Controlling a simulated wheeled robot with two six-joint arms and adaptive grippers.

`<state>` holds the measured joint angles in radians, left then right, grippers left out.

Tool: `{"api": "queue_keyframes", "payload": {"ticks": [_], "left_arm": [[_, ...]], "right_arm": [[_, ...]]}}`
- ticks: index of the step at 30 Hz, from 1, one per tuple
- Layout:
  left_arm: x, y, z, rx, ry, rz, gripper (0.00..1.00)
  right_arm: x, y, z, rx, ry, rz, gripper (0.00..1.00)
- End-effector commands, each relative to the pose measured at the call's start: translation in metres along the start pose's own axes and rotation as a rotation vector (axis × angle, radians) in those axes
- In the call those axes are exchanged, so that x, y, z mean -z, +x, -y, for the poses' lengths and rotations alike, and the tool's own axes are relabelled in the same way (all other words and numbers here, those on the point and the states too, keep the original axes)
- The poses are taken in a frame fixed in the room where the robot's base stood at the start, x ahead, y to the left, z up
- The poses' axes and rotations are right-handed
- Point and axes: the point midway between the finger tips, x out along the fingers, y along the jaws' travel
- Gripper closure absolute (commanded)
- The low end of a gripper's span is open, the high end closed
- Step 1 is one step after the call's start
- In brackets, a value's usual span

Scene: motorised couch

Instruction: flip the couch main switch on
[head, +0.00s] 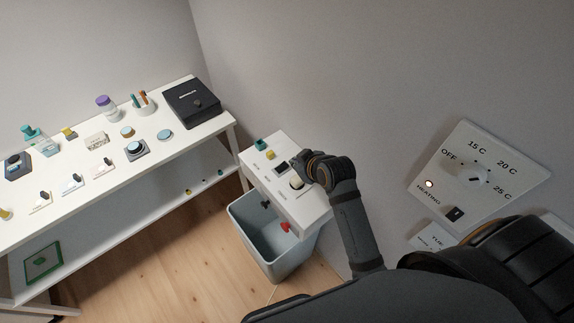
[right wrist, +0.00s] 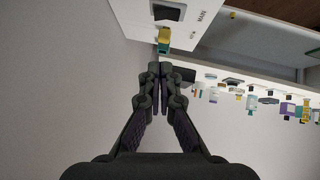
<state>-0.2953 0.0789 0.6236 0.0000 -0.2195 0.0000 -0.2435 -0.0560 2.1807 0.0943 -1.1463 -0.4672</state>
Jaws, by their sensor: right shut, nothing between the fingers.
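A white control box (head: 318,207) stands against the wall, right of the long table. In the right wrist view its face (right wrist: 135,18) carries a dark switch (right wrist: 168,12) beside the label MAIN; which way it is set I cannot tell. My right gripper (head: 296,166) is over the box's top in the head view and partly covers its controls. In the right wrist view the gripper (right wrist: 160,68) is shut and empty. Its tips are just short of a yellow and teal piece (right wrist: 163,40) at the box's edge. My left gripper is not in view.
A grey-blue bin (head: 262,240) stands beneath the box, with a red item (head: 285,227) near its rim. A white table (head: 75,190) at left holds several small devices and a black case (head: 192,103). A heating dial panel (head: 487,178) is on the right wall.

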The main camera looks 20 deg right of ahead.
Motion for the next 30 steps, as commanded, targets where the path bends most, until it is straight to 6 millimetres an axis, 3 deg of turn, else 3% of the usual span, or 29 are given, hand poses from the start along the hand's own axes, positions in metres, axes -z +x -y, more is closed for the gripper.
{"api": "queue_keyframes", "payload": {"ticks": [5,18,24,30], "left_arm": [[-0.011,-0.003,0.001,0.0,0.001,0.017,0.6],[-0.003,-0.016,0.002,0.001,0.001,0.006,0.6],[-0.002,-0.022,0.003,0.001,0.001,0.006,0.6],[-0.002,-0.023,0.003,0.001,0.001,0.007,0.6]], "right_arm": [[0.0,0.012,0.0,0.001,0.0,0.002,1.0],[0.001,0.103,0.0,0.002,0.0,0.002,1.0],[-0.021,0.122,0.0,0.001,0.0,0.002,1.0],[-0.028,0.128,0.0,-0.001,0.0,-0.001,1.0]]}}
